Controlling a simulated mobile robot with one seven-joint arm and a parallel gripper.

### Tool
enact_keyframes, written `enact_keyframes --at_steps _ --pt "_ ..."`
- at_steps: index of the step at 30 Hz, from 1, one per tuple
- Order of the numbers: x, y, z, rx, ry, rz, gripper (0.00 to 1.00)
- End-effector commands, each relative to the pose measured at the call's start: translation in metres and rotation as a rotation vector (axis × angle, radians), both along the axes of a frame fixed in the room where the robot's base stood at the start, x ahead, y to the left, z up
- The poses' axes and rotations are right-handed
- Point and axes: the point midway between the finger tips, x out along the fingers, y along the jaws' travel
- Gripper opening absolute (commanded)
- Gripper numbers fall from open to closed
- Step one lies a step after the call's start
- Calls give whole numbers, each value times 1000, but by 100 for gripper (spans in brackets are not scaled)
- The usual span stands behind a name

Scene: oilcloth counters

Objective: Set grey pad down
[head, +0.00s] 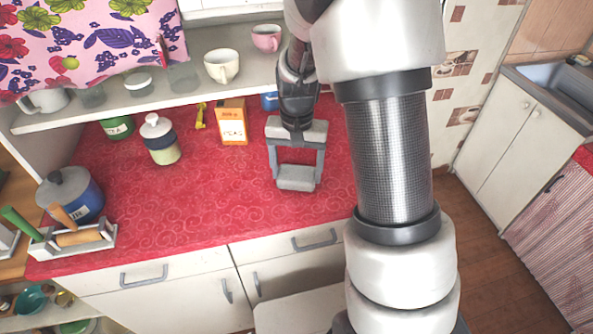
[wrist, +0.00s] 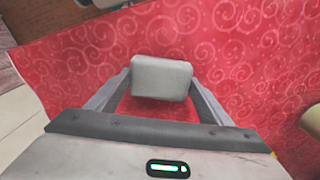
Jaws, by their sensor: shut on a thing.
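The grey pad (head: 296,178) is a small light-grey block with rounded edges, held between the two fingertips of my gripper (head: 298,172). It is over the red patterned counter (head: 215,195), toward the right end. In the wrist view the pad (wrist: 161,78) sits between the fingers of my gripper (wrist: 160,88), with red cloth around and behind it. The gripper points down and is shut on the pad. I cannot tell whether the pad's underside touches the counter.
An orange box (head: 232,122) and a lidded jar (head: 160,142) stand behind to the left. A blue pot (head: 78,193) and a utensil caddy (head: 75,241) are at the far left. A shelf with mugs (head: 222,66) runs above. The counter's middle is clear.

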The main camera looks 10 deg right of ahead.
Motion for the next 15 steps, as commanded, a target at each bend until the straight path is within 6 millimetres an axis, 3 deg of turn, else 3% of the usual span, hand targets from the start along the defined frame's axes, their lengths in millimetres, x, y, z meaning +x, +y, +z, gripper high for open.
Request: enact_keyframes --at_steps 6,7,10,15 --pt "0 0 -5 0 -2 0 56" --pt "0 0 -5 0 -1 0 75" --pt "0 0 -5 0 -1 0 92" --pt "0 0 -5 0 -1 0 92"
